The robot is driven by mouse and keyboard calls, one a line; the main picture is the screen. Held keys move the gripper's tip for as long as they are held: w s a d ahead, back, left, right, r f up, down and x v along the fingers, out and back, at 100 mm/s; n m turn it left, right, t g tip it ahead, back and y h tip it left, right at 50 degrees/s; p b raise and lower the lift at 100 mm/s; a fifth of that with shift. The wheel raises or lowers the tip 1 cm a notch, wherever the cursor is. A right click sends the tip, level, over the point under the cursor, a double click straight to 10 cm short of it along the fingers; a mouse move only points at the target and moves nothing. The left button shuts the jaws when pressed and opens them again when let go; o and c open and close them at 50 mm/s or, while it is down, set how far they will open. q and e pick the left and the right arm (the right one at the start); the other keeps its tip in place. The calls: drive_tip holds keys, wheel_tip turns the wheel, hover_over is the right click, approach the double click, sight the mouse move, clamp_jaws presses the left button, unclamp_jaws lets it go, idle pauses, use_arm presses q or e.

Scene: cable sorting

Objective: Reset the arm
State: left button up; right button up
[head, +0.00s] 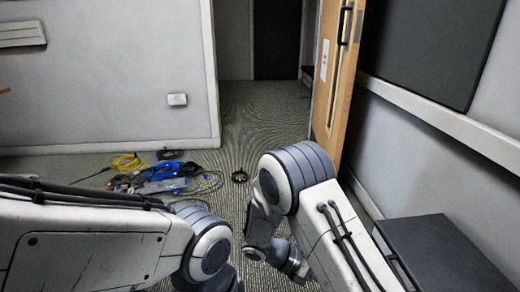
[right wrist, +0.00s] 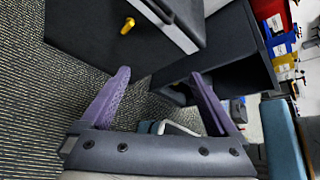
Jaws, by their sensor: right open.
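My right gripper (right wrist: 160,74) shows in the right wrist view with its two purple fingers apart. Nothing is held between them. Beyond the fingertips are the striped carpet and dark grey furniture. In the head view both of my arms are bent in the foreground, the left from the lower left and the right from the lower right. Neither gripper's fingers can be seen there, and my left gripper is out of view.
Tangled blue cables (head: 165,171) and a yellow cable (head: 128,162) lie on the carpet. A wooden door (head: 338,80) stands open. A dark cabinet (head: 448,262) is at lower right. Coloured bins, including a red bin (right wrist: 271,18), show in the wrist view.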

drive_tip(key=s+a+r+m+t+y+p, duration=0.1)
drive_tip(key=s+a+r+m+t+y, duration=0.2)
drive_tip(key=s+a+r+m+y, duration=1.35)
wheel_tip(320, 180, up, 37)
drive_tip(key=d+h+p, duration=0.2)
drive_tip(key=h+p, duration=0.1)
drive_tip(key=p, duration=3.5)
drive_tip(key=shift+s+r+m, duration=0.15)
drive_tip(key=shift+s+m, duration=0.2)
drive_tip(key=shift+s, duration=0.05)
